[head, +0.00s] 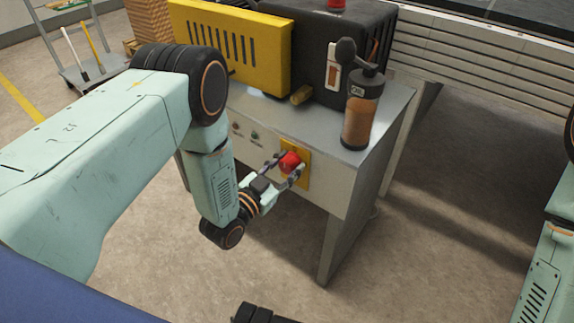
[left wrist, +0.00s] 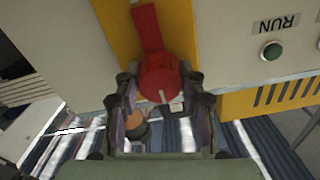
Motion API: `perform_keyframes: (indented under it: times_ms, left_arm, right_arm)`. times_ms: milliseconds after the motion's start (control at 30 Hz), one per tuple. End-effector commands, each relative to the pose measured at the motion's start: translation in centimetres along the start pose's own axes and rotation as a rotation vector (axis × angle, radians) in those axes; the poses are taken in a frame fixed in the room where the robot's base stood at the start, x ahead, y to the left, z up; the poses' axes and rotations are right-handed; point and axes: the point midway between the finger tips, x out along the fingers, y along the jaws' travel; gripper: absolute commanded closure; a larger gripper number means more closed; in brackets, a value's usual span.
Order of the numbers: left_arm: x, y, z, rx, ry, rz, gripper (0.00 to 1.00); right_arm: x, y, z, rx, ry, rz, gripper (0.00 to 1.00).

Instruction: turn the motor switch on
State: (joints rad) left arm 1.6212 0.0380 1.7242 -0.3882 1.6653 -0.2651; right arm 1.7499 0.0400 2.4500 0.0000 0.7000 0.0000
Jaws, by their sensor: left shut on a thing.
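The motor switch is a red rotary knob (head: 289,160) on a yellow plate (head: 304,174) on the front panel of the grey machine table. My left gripper (head: 284,172) reaches it from the front, its fingers on either side of the knob. In the left wrist view the red knob (left wrist: 158,78) sits between the two fingers of my left gripper (left wrist: 160,100), which is shut on it. A red handle bar (left wrist: 147,27) extends from the knob toward the top of that view. My right gripper cannot be made out; part of my right arm shows at the right edge of the head view.
A green button (left wrist: 271,50) labelled RUN is beside the switch. On the table (head: 378,125) stand a yellow vented guard (head: 232,45), a black machine housing (head: 310,60) and a dark-topped container with orange contents (head: 360,120). A cart (head: 90,60) stands behind left. Floor right of the table is clear.

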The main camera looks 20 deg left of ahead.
Motion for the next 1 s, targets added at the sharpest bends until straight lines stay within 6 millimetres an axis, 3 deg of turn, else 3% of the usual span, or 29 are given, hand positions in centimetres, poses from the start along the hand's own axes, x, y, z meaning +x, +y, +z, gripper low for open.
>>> perform_keyframes:
  times_ms: [100, 467, 1000]
  left_arm:
    - [0.0, 0.0, 0.0, 0.0, 0.0, -0.001, 0.91]
    - [0.0, 0.0, -0.1, 0.08, 0.0, -0.001, 0.91]
    - [0.0, 0.0, -0.1, 0.547, 0.0, 0.0, 0.91]
  right_arm:
    - [0.0, 0.0, 0.0, 0.0, 0.0, 0.0, 0.6]
    - [-0.5, 0.0, 0.0, 0.0, 0.0, 0.0, 0.6]
    - [-2.7, 0.0, 0.0, 0.0, 0.0, 0.0, 0.6]
